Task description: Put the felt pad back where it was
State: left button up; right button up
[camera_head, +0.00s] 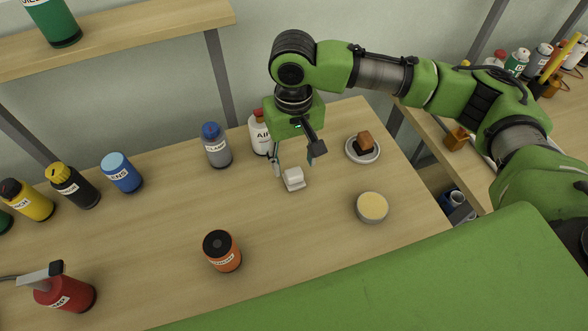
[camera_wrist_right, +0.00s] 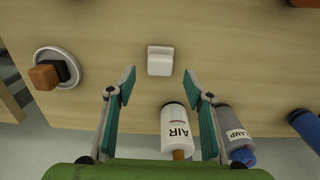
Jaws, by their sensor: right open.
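A small white block (camera_head: 293,178) with a low ledge along one side sits on the wooden table; it also shows in the right wrist view (camera_wrist_right: 160,61). My right gripper (camera_head: 294,166) is open and empty just above it, with a fingertip to either side in the right wrist view (camera_wrist_right: 159,72). A brown and black block (camera_head: 364,142) rests on a round pale dish (camera_head: 376,156) to the right; the block also shows in the wrist view (camera_wrist_right: 45,76). I cannot tell for certain which piece is the felt pad. My left gripper is not in view.
A white AIR bottle (camera_head: 258,133) and a grey blue-capped bottle (camera_head: 217,147) stand behind and left of the gripper. A round tin (camera_head: 372,207) and an orange jar (camera_head: 222,251) are nearer. The table (camera_head: 300,230) between them is clear.

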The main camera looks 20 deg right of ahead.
aim_at(293, 172)
notch_tip(293, 172, up, 7)
dwell(0.3)
